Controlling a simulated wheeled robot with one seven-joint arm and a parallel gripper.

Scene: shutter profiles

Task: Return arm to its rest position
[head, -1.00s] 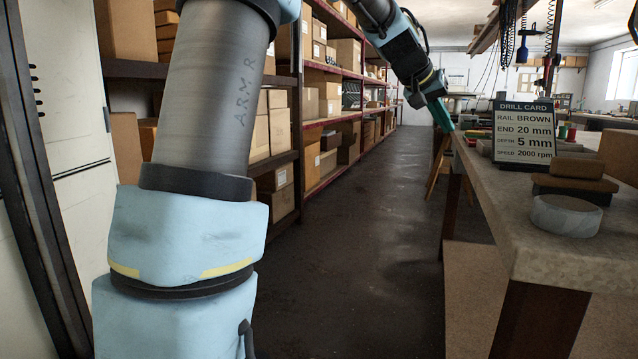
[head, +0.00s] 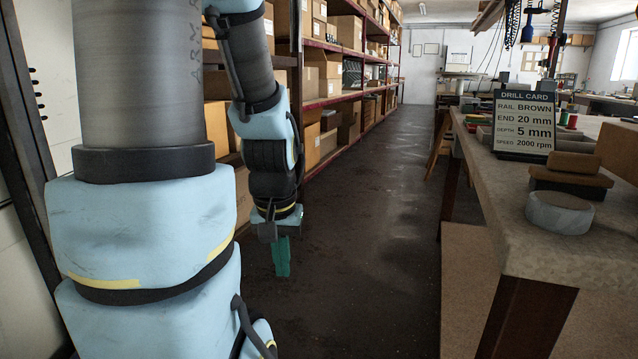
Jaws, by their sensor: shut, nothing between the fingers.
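My arm, light blue and grey, fills the left of the head view. Its forearm hangs down in front of the shelves. My gripper (head: 282,257), with green fingers, points down over the dark floor of the aisle. It is shut and empty, well to the left of the workbench (head: 505,240) and touching nothing that I can see.
Shelves with cardboard boxes (head: 326,78) line the left. The aisle floor (head: 365,230) between is clear.

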